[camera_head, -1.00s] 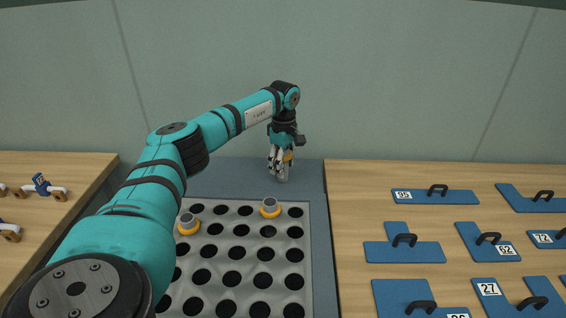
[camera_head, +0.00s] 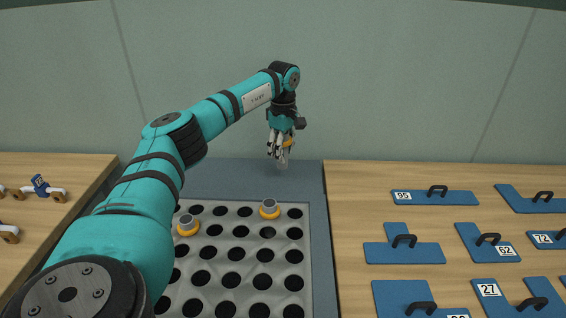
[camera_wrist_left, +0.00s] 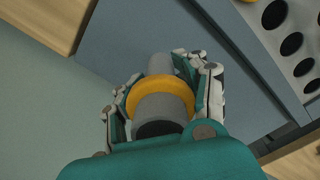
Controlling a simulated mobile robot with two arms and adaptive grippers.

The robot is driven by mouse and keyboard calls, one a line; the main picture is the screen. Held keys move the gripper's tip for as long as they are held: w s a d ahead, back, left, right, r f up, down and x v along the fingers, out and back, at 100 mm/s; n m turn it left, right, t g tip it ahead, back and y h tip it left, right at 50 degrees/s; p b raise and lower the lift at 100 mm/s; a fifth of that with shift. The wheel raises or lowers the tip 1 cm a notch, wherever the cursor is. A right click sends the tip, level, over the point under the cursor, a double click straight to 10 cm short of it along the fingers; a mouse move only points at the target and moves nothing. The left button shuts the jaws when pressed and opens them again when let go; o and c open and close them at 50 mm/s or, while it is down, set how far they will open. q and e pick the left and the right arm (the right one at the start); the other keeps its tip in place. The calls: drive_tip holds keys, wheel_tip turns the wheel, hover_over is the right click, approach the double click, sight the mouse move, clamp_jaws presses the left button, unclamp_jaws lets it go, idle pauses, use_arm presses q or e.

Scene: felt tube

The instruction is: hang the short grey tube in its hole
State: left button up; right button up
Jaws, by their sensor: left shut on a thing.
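My left gripper (camera_head: 281,152) is shut on a short grey tube (camera_wrist_left: 163,107) with a yellow-orange collar. In the head view the tube (camera_head: 283,162) hangs below the fingers, above the blue-grey surface behind the perforated plate. The left wrist view shows the collar between the fingers and grey tube on both sides of it. The grey plate (camera_head: 251,245) has rows of round dark holes, and its edge also shows in the left wrist view (camera_wrist_left: 274,45). Which hole belongs to the tube cannot be told. My right gripper is not in view.
Two grey tubes with orange collars sit in the plate's back area, one at left (camera_head: 187,225) and one nearer the right (camera_head: 269,209). Blue handled plates (camera_head: 435,197) lie on the wooden table at right. Small handled pieces (camera_head: 42,187) lie on the left table.

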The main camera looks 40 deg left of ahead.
use_arm(q)
wheel_tip(320, 180, up, 6)
drive_tip(key=shift+f+p, duration=0.1)
drive_tip(key=shift+p, duration=0.55)
wheel_tip(320, 180, up, 10)
drive_tip(key=p, duration=1.1)
drive_tip(key=shift+r, duration=0.25)
drive_tip(key=s+d+b, duration=0.2)
drive_tip(key=s+d, duration=2.7)
drive_tip(key=shift+d+b, duration=0.3)
drive_tip(key=shift+b, duration=0.05)
drive_tip(key=shift+s, duration=0.1)
